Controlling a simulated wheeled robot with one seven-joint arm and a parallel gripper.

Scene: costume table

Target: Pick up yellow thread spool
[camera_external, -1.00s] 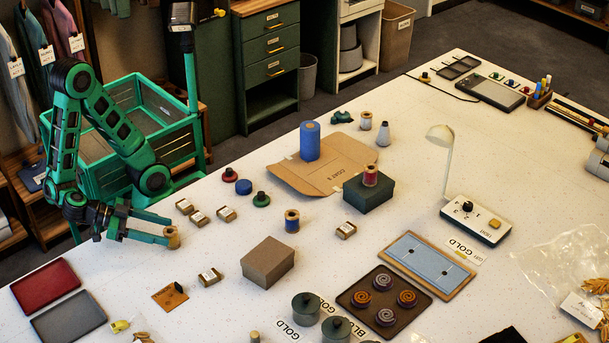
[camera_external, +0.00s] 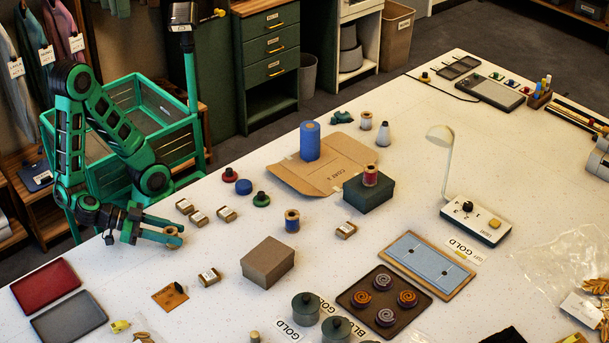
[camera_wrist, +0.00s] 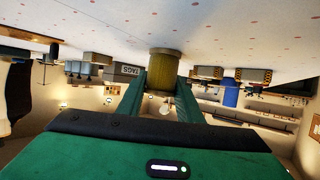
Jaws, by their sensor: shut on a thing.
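The yellow thread spool (camera_wrist: 164,70), with tan ends, sits between the two green fingertips of my gripper (camera_wrist: 161,84) in the wrist view. The fingers press on it from both sides. In the external view the spool (camera_external: 173,238) is at the tips of my gripper (camera_external: 167,235), near the table's left edge, partly covered by the fingers. I cannot tell whether it touches the white table or is just above it.
Several small tagged boxes (camera_external: 198,217) lie to the right of the gripper. A brown box (camera_external: 267,263) and a blue spool (camera_external: 292,221) stand further right. A red tray (camera_external: 45,285) and a grey tray (camera_external: 69,316) lie at the front left.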

